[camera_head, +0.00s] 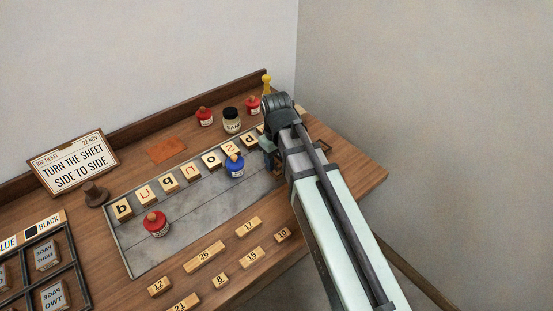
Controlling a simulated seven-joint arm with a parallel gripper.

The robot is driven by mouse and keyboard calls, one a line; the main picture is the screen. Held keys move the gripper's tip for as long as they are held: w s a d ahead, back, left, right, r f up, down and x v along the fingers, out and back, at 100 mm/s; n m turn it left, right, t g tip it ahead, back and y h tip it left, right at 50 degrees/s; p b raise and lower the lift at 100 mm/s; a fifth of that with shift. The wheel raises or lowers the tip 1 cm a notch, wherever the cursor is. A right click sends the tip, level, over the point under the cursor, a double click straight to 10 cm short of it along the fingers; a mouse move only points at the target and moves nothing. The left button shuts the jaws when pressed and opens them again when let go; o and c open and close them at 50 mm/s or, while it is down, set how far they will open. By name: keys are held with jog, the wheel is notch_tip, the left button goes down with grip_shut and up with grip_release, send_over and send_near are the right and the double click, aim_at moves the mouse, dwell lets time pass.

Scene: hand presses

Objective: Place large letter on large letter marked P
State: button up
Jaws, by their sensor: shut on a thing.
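A row of pale wooden letter blocks stands along the back of the grey metal plate (195,207). The block at the row's right, which looks marked P (247,141), is just left of my gripper (269,151). Left of it is a block with a red letter (230,149), and more letter blocks (167,182) run to the left end. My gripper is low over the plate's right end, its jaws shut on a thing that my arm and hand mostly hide. I cannot make out its mark or whether it touches the row.
Red bottles (204,117) and a dark jar (231,120) stand behind. Number blocks (204,257) lie in front. A ticket sign (75,163) and a dark rack (45,270) are left.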

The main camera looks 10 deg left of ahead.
aim_at(277, 162)
jog(key=shift+f, duration=0.15)
jog(key=o, duration=1)
jog(key=shift+o, duration=0.2)
notch_tip(277, 162, up, 12)
jog(key=shift+r, duration=0.2)
dwell(0.3)
